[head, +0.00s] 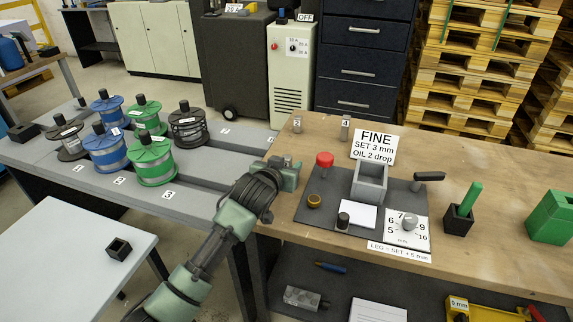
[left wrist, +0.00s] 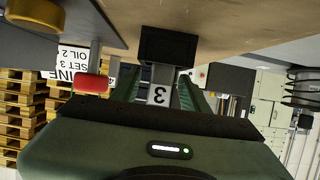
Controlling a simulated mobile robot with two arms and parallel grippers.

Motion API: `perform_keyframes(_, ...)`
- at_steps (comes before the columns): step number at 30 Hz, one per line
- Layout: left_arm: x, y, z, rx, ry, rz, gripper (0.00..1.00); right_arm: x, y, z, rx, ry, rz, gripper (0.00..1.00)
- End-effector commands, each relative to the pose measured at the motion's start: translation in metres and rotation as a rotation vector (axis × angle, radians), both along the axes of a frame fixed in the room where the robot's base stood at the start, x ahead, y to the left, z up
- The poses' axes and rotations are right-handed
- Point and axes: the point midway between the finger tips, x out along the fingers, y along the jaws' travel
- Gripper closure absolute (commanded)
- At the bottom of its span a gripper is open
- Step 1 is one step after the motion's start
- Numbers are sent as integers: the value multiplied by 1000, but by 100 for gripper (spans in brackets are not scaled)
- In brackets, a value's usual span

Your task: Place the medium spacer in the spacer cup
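My left gripper (head: 288,174) is over the left edge of the wooden bench, beside the dark grey plate. In the left wrist view its green fingers (left wrist: 160,88) are closed around a grey block marked 3 (left wrist: 159,96), which looks like the medium spacer. A black square box (left wrist: 167,46), probably the spacer cup, shows just beyond the fingertips; the arm hides it in the head view. Contact between block and box cannot be told. Two other grey spacers, a left one (head: 297,126) and one marked 4 (head: 346,128), stand at the bench's back. My right gripper is not in view.
The plate (head: 321,212) carries a red button (head: 324,160), a brass knob (head: 314,201), a grey open box (head: 369,183) and a dial (head: 409,222). Several spools (head: 155,160) stand left. A small black cup (head: 118,249) sits on the white table.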

Motion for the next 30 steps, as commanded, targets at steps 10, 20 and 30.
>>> perform_keyframes(10, -10, 3, 7, -2, -1, -1, 55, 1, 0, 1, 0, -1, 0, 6)
perform_keyframes(20, -69, 22, 33, -2, -1, -1, 55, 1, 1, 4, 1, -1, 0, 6)
perform_keyframes(30, -104, 34, 48, 0, 0, 1, 55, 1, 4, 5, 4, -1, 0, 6)
